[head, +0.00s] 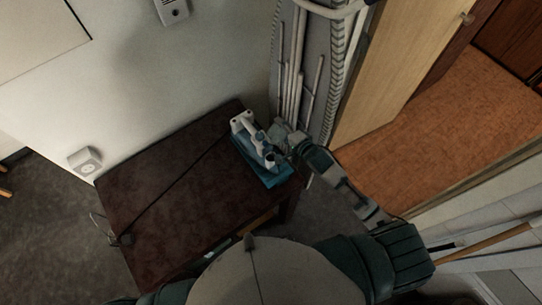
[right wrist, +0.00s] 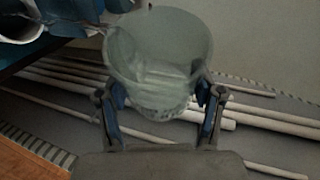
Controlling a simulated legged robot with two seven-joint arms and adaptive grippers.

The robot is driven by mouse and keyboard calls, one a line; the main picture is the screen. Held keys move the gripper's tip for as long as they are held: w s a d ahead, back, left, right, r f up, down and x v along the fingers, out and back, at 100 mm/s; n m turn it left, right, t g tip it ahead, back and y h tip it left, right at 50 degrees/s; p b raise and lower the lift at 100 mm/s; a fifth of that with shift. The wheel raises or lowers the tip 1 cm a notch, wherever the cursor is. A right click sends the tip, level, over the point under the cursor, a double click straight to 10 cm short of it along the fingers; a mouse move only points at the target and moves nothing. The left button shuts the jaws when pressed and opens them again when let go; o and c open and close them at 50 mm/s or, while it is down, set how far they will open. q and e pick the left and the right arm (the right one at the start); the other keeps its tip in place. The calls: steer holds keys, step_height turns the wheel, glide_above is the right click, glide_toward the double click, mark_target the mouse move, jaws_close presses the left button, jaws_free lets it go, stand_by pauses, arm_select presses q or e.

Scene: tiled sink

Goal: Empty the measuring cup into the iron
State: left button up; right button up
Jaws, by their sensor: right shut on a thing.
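The iron (head: 262,160), white and teal, stands at the right end of the dark table. In the right wrist view part of the iron (right wrist: 30,30) shows at the top left, with a round white opening. My right gripper (head: 293,148) is beside the iron's right side. In the right wrist view my right gripper (right wrist: 162,100) is shut on the clear measuring cup (right wrist: 158,55), one finger on each side of it. The cup is close to the iron; I cannot tell how much is in it. My left gripper does not show.
The dark brown table (head: 160,190) has free room left of the iron. A dark cord runs across it to the left edge. A wooden door (head: 395,70) stands open at the right.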

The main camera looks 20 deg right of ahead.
steer(key=shift+w+r+n+t+h+p, duration=0.35)
steer(key=shift+r+n+t, duration=0.15)
steer(key=shift+n, duration=0.2)
stand_by(0.7)
steer(key=shift+s+r, duration=0.1)
steer(key=shift+s, duration=0.05)
